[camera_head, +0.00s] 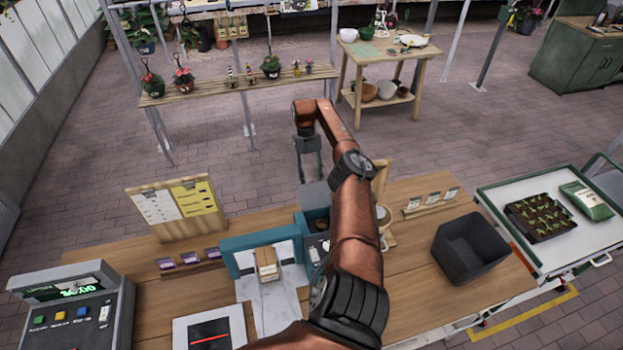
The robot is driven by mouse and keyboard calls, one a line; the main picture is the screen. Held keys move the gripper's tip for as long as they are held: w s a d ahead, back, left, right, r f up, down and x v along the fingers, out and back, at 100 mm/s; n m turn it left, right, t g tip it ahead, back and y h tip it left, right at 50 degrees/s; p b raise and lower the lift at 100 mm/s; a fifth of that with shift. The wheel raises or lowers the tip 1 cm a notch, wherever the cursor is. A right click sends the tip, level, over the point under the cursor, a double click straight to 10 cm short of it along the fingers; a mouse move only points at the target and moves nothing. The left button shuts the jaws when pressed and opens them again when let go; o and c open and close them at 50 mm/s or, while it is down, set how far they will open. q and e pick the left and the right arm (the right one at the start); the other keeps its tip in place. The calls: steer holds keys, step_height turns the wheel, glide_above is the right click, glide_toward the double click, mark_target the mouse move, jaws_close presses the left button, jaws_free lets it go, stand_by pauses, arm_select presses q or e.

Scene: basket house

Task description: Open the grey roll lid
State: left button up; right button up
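A small teal and grey box (300,226) stands on the wooden counter behind the teal frame. The grey roll lid (315,194) seems to be the flat grey panel at its back and top. Part of the box front is uncovered, with dark contents (320,224) showing. My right arm crosses in front and hides the right side of the box. My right gripper (310,178) points down just behind the grey panel. Its fingers look parallel, but the tips are small, and I cannot tell whether they touch the lid. My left gripper is not in view.
A teal frame (240,243) with a small carton (267,264) stands left of the box. A notice board (178,207), a till (75,310) and a flat screen device (209,332) are further left. A black bin (470,247) and a seedling trolley (492,200) are right.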

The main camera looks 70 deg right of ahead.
steer(key=shift+c, duration=0.5)
jaws_close()
